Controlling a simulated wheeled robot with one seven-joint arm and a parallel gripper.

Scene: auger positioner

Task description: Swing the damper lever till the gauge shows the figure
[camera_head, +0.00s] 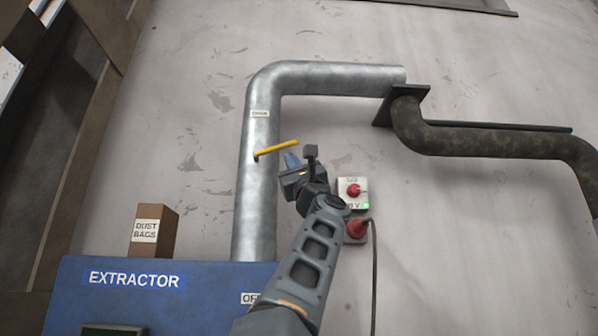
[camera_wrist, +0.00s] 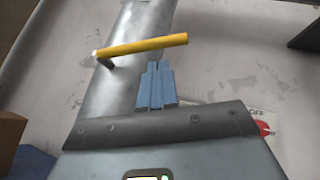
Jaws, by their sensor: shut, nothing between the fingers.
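The damper lever (camera_head: 276,150) is a yellow bar on the side of the grey metal duct (camera_head: 256,185). It slants up to the right from its pivot at the duct. In the wrist view the lever (camera_wrist: 145,46) runs across the picture just beyond my fingertips. My gripper (camera_head: 291,160) is right of the duct, just below the lever's free end. In the wrist view its blue fingers (camera_wrist: 156,80) are together with nothing between them. I cannot tell whether they touch the lever. A small label (camera_head: 260,113) is on the duct above the lever. The gauge's reading is not legible.
A blue extractor cabinet (camera_head: 75,285) stands at the lower left, with a dust bags box (camera_head: 152,230) on it. A white switch box with a red knob (camera_head: 353,190) and a red plug (camera_head: 357,229) with a cable are right of my gripper. A dark pipe (camera_head: 480,142) runs at right.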

